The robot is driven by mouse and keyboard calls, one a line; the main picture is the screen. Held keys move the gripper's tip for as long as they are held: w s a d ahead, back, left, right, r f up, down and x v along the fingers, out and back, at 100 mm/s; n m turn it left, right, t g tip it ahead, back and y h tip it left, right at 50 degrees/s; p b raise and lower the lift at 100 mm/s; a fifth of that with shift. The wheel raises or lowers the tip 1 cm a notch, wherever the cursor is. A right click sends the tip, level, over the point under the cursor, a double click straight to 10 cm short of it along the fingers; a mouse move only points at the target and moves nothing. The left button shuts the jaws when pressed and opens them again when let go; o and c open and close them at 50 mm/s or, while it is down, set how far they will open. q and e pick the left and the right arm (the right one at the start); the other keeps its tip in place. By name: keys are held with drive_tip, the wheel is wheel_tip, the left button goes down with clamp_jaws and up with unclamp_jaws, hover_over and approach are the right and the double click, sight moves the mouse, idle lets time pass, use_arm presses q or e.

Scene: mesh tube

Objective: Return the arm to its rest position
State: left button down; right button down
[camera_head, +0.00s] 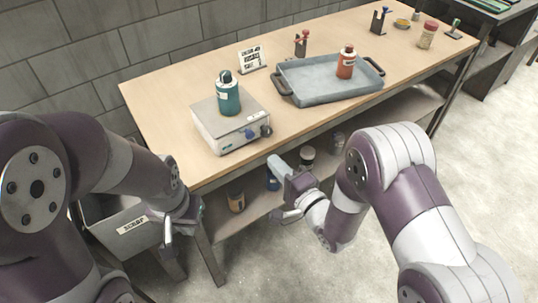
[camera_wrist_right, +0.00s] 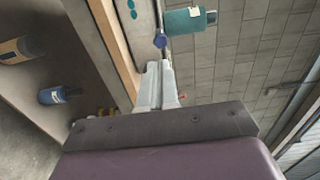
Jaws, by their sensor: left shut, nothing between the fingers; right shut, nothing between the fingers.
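My right arm comes in from the lower right of the head view. Its gripper (camera_head: 278,190) is in front of the table's front edge, apart from the tabletop. In the right wrist view its fingers (camera_wrist_right: 158,88) are together with nothing between them. My left arm comes in from the left. Its gripper (camera_head: 170,238) hangs low, near the table's left front leg and beside a grey bin (camera_head: 122,222). It looks shut and empty.
A wooden table (camera_head: 165,110) bears a scale (camera_head: 212,128) with a teal bottle (camera_head: 228,96) on it. A grey-blue tray (camera_head: 310,88) holds a red bottle (camera_head: 346,62). A lower shelf (camera_head: 225,222) holds several containers. The floor at right is clear.

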drive_tip(key=v, duration=0.5)
drive_tip(key=s+d+f+n+g+h, duration=0.25)
drive_tip(key=f+n+g+h, duration=0.2)
drive_tip(key=f, duration=0.45)
drive_tip(key=s+d+n+g+h, duration=0.6)
drive_tip(key=d+g, duration=0.1)
drive_tip(key=d, duration=0.2)
drive_tip(key=s+d+r+n+g, duration=0.2)
drive_tip(key=s+d+r+g, duration=0.1)
drive_tip(key=s+r, duration=0.15)
wheel_tip(320, 180, up, 16)
drive_tip(key=w+m+t+p, duration=0.1)
drive_tip(key=p, duration=1.1)
drive_tip(key=shift+d+r+p, duration=0.2)
drive_tip(key=shift+d+p, duration=0.15)
drive_tip(key=shift+d, duration=0.05)
drive_tip(key=shift+w+m, duration=0.15)
drive_tip(key=shift+m, duration=0.1)
